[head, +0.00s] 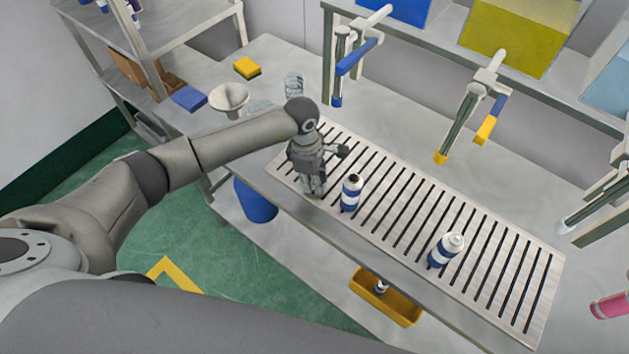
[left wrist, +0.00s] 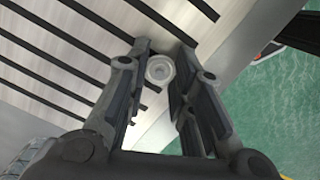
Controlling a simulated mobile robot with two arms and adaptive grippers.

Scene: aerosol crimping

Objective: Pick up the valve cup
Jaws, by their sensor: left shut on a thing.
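The valve cup (left wrist: 160,68) is a small pale round piece with a ringed centre. In the left wrist view it sits between the fingertips of my left gripper (left wrist: 160,72), over the slatted rack near its edge. My left gripper (head: 318,190) is shut on it. In the head view the gripper points down at the left part of the rack, and the cup cannot be made out there. My right gripper is not in view.
A blue and white can (head: 351,194) stands on the slatted rack (head: 487,283) just right of my left gripper. Another can (head: 446,249) stands farther right. A funnel (head: 229,97) and yellow sponge (head: 247,67) are at the back left. A yellow bin (head: 401,312) is below.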

